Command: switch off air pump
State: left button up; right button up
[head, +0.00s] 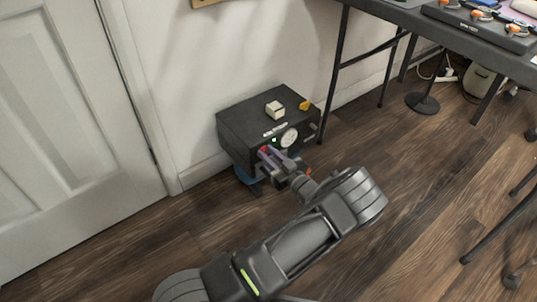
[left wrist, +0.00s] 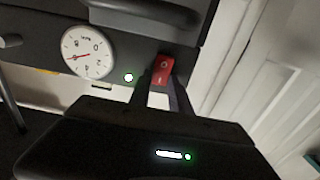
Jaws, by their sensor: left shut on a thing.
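The air pump (head: 245,108) is a black box on the floor against the wall in the head view. Its front carries a round white gauge (head: 289,137) and a small lit green light (head: 274,140). In the left wrist view, the gauge (left wrist: 87,52) and green light (left wrist: 128,77) show left of a red rocker switch (left wrist: 163,70). My left gripper (head: 268,154) is at the pump's front, its fingertips closed on the red switch. Its two dark fingers (left wrist: 161,82) show at the switch's sides in the left wrist view. My right gripper is not in view.
A small cream block (head: 275,109) and a yellow item (head: 305,105) lie on the pump. A white door (head: 75,110) is at left. A dark table (head: 470,38) with several tools stands at right. The wooden floor right of my arm is mostly clear.

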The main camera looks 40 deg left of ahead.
pick_arm(q)
grip_shut()
jog(key=shift+f+t+y, duration=0.3)
jog(key=shift+f+y, duration=0.1)
jog(key=shift+y, duration=0.5)
jog(key=shift+d+f+y, duration=0.1)
jog(key=shift+d+y, duration=0.05)
jog(key=shift+y, duration=0.55)
jog(key=o, duration=0.8)
grip_release()
